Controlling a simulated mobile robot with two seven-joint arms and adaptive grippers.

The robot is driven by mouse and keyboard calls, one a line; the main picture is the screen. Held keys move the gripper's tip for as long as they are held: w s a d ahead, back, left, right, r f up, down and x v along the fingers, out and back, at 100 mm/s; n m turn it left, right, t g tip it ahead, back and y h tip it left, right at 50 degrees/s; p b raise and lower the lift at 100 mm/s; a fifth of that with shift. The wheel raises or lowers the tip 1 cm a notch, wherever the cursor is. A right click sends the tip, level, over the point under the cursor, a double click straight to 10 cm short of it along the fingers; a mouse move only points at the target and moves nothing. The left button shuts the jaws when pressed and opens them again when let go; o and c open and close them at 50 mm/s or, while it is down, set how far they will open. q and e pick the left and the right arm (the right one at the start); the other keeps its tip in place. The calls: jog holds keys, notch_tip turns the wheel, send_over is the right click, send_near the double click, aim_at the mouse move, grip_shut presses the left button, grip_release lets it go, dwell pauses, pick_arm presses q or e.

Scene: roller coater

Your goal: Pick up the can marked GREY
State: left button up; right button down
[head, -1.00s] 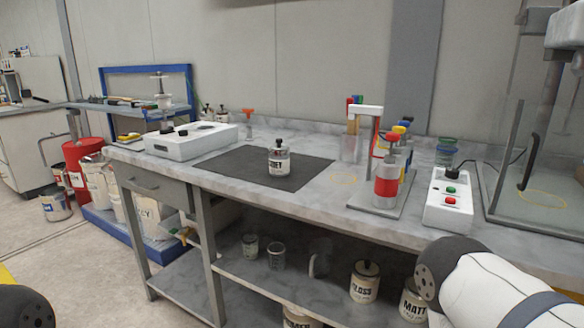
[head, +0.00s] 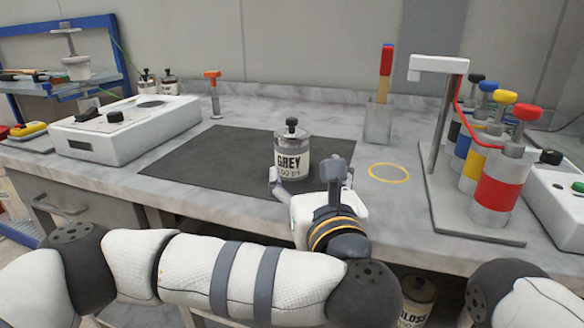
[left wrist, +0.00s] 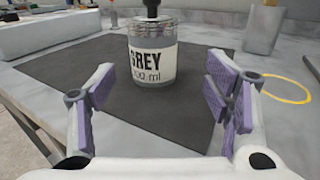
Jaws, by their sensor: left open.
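The can marked GREY (head: 291,157) stands upright on the dark mat (head: 205,165) on the bench. It is a metal can with a white label and a black knob on top. My left gripper (head: 308,185) is at the near side of the can, open, with its fingers pointing toward it. In the left wrist view the can (left wrist: 153,60) stands ahead, between and beyond the spread purple-padded fingers (left wrist: 158,95). The fingers do not appear to touch it. The head view partly hides the can's lower front. My right gripper is not in view.
A white instrument (head: 125,128) stands left of the mat. To the right are a yellow ring (head: 388,173) marked on the bench, a holder with a red-handled item (head: 386,62), and a stand with several colored cylinders (head: 497,190). The mat around the can is clear.

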aim_at(294, 157)
pick_arm(q)
jog(key=w, duration=0.2)
jog(key=w+a, duration=0.1)
jog(key=w, duration=0.2)
jog(key=w+a, duration=0.1)
jog(key=w, duration=0.2)
jog(key=shift+a+r, duration=0.2)
jog(key=shift+r, duration=0.05)
jog(key=c, duration=1.4)
